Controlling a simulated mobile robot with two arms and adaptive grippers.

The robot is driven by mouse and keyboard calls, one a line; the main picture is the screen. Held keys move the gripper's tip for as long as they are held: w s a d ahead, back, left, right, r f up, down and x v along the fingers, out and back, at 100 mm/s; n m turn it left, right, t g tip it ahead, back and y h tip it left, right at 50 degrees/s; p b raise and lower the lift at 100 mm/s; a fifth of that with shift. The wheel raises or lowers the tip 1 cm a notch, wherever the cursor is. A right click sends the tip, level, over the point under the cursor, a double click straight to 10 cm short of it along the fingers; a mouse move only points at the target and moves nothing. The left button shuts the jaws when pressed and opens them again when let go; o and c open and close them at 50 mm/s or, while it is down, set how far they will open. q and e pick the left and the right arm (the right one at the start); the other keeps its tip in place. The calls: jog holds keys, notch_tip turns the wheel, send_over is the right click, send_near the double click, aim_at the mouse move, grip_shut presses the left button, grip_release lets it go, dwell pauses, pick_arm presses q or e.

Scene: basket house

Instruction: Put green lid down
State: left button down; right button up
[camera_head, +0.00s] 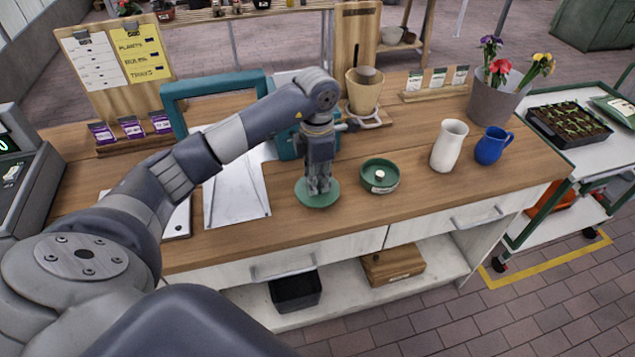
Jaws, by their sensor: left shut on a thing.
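The green lid (309,201) is a flat round disc at the middle of the wooden counter. My left gripper (319,187) points straight down over it, shut on its top. The lid lies level, at or very close to the counter surface; I cannot tell if it touches. A round green pot (380,186) stands just right of the lid, apart from it, with a small pale thing inside. My right gripper is not in view.
A white jug (449,146) and a blue jug (493,146) stand further right on the wooden counter (420,200). A metal tray (237,197) lies left of the lid. A flower pot (493,104) is at the back right. The counter front right of the green pot is clear.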

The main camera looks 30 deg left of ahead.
pick_arm(q)
jog(key=shift+w+a+f, duration=0.1)
jog(key=shift+w+a, duration=0.05)
jog(key=shift+w, duration=0.2)
notch_tip(320, 180, down, 3)
jog(key=shift+f+p, duration=0.15)
jog(key=shift+p, duration=0.8)
jog(key=shift+f, duration=0.1)
jog(key=shift+f+b, duration=0.15)
jog(key=shift+b, duration=0.15)
jog(key=c, duration=1.5)
grip_release()
jog(key=shift+s, duration=0.1)
notch_tip(320, 180, up, 11)
jog(key=b, duration=0.2)
jog(key=shift+b, duration=0.4)
jog(key=shift+r, duration=0.75)
